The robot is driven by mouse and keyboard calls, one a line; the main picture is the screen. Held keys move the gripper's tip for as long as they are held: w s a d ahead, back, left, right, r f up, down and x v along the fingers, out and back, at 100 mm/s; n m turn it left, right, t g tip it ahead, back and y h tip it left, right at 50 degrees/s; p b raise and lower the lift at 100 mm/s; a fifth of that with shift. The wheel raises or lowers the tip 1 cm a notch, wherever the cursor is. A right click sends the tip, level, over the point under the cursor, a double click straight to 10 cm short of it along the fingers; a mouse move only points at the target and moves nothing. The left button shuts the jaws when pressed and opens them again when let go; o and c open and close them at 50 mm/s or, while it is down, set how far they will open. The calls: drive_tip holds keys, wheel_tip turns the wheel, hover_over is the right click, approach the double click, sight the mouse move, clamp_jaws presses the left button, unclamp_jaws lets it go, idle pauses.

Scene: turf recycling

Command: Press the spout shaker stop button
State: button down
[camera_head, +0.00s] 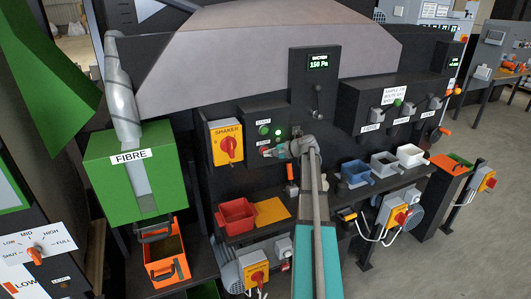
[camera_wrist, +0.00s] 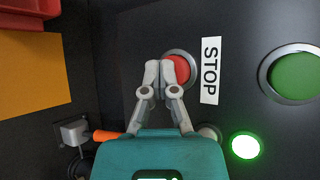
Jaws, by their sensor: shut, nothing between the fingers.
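The red stop button (camera_wrist: 182,70) shows in the wrist view in a metal ring, beside a white STOP label (camera_wrist: 210,70). My gripper (camera_wrist: 161,68) is shut and empty, its fingertips together over the left part of the red button. I cannot tell whether they touch it. In the head view my gripper (camera_head: 276,151) is at the lower part of the small dark control panel (camera_head: 254,115), and it partly hides the stop button. The green start button (camera_wrist: 298,76) is at the right in the wrist view. A green lamp (camera_wrist: 245,146) beside it is lit.
A yellow SHAKER switch box (camera_head: 226,143) with a red knob is left of the panel. A red bin (camera_head: 236,216) and an orange plate (camera_head: 271,211) sit on the shelf below. A display post (camera_head: 316,75) stands right of the panel, with levers farther right.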

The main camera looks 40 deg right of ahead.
drive_tip(key=shift+s+a, duration=0.15)
drive_tip(key=shift+s, duration=0.55)
drive_tip(key=shift+s, duration=0.1)
drive_tip(key=shift+s+a, duration=0.2)
drive_tip(key=shift+s, duration=0.6)
drive_tip(key=shift+s+a, duration=0.2)
drive_tip(key=shift+s, duration=0.55)
drive_tip(key=shift+s+a, duration=0.2)
drive_tip(key=shift+s, duration=0.6)
drive_tip(key=shift+a, duration=0.1)
drive_tip(key=s+a+f+n+g+b, duration=0.1)
drive_tip(key=a+f+n+g, duration=0.35)
drive_tip(key=a, duration=0.85)
drive_tip(key=s+a+f+n+g+b, duration=0.1)
drive_tip(key=a+f+n+g, duration=0.3)
drive_tip(key=a, duration=0.9)
drive_tip(key=s+a+f+n+g+h+b, duration=0.1)
drive_tip(key=s+a+f+n+h, duration=0.1)
drive_tip(key=s+a, duration=0.4)
drive_tip(key=s+a+f+n+g+h+b, duration=0.2)
drive_tip(key=s+a+f+n, duration=0.3)
drive_tip(key=a, duration=0.5)
drive_tip(key=shift+s+a+n+h, duration=0.4)
drive_tip(key=shift+s+n+h, duration=0.05)
drive_tip(key=shift+s+h, duration=0.4)
